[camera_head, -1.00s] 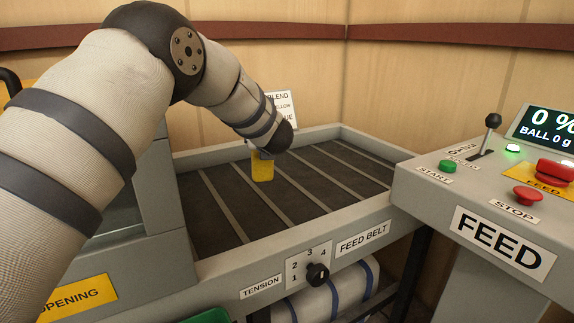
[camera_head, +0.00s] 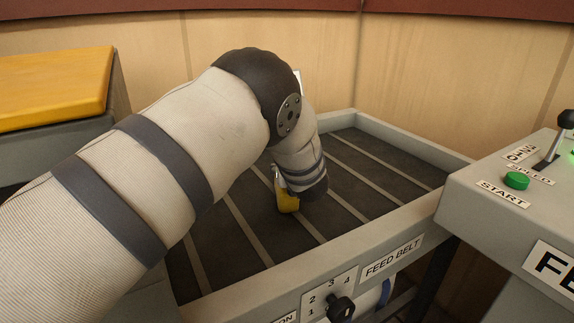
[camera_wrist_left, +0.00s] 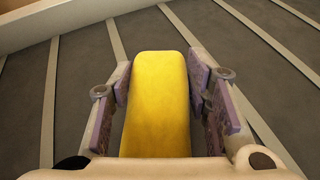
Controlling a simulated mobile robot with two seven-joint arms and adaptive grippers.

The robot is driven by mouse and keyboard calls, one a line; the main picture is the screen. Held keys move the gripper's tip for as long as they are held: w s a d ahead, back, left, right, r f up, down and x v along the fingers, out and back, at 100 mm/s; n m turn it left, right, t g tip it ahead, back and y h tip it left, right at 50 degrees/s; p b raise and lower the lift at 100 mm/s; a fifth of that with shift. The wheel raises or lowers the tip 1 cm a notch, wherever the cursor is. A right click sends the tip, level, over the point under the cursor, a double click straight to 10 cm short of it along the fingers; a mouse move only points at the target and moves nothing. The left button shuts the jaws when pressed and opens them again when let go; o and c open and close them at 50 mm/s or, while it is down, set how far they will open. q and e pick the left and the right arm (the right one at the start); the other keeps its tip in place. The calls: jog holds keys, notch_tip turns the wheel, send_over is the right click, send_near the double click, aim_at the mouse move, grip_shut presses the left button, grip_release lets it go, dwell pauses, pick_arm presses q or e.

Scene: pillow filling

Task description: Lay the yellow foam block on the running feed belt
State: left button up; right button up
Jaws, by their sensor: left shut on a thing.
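The yellow foam block (camera_head: 287,199) shows below the end of my left arm, over the dark slatted feed belt (camera_head: 380,180). In the left wrist view the yellow foam block (camera_wrist_left: 157,105) fills the space between the fingers of my left gripper (camera_wrist_left: 162,100), which is shut on it. The belt (camera_wrist_left: 75,75) with its pale slats lies beneath the block in that view. I cannot tell whether the block touches the belt. My left forearm hides most of the gripper in the head view. My right gripper is not in view.
The belt has a raised grey frame (camera_head: 405,145) around it. A grey console with a green START button (camera_head: 517,180) and a lever (camera_head: 558,140) stands at the right. A tension knob (camera_head: 340,308) is on the front edge. The belt right of the block is clear.

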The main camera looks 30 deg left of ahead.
pick_arm(q)
jog(key=shift+d+r, duration=0.15)
jog(key=shift+r, duration=0.45)
jog(key=shift+w+d, duration=0.1)
jog(key=shift+d, duration=0.1)
jog(key=shift+f, duration=0.25)
jog(key=shift+a+f, duration=0.1)
jog(key=shift+f, duration=0.3)
jog(key=o, duration=1.2)
jog(key=shift+r, duration=0.1)
